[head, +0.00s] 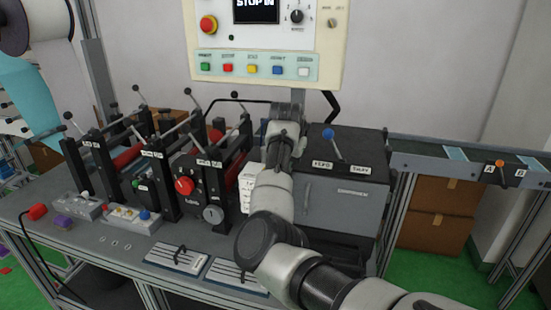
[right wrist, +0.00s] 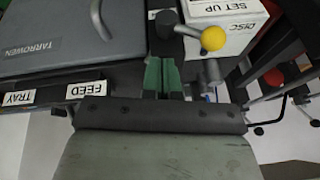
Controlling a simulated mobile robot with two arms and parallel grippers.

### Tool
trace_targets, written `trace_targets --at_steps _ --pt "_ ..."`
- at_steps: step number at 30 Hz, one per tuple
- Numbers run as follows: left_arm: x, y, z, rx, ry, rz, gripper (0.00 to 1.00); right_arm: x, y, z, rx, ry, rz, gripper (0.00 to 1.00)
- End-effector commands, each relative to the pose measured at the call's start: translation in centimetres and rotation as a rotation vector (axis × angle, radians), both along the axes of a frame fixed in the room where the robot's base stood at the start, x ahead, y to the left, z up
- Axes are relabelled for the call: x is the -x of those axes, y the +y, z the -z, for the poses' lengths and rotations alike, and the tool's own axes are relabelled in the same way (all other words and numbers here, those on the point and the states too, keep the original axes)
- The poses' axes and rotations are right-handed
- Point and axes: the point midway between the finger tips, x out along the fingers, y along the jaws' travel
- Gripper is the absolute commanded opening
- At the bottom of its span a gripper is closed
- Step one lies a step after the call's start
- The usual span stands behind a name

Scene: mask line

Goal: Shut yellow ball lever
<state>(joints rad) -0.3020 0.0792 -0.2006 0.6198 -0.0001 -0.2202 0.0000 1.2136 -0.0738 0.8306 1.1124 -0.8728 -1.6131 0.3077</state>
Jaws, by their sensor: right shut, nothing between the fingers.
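The yellow ball (right wrist: 213,38) shows in the right wrist view, at the end of a short metal lever. The lever runs left to a dark round hub (right wrist: 164,22) in front of a white box labelled SET UP and DISC. My right gripper (right wrist: 163,66) has its green fingers together and empty. Its tips are below the hub in the picture, and the ball is up and to their right, apart from them. In the head view my right arm reaches up to the gripper (head: 281,147) beside the grey cabinet, and I cannot make out the yellow ball lever there. My left gripper is not in view.
The grey cabinet (head: 345,200), labelled FEED and TRAY, has a blue ball lever (head: 328,133) on top. Black machine frames with several levers stand left of my arm. A control panel (head: 265,45) hangs above. A conveyor (head: 440,165) runs right.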

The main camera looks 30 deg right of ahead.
Motion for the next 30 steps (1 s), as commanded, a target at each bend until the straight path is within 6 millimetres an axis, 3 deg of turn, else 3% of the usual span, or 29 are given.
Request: trace_targets --at_steps 30 --pt "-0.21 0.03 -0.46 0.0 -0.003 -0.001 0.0 0.6 -0.55 0.32 -0.079 -0.092 0.0 0.0"
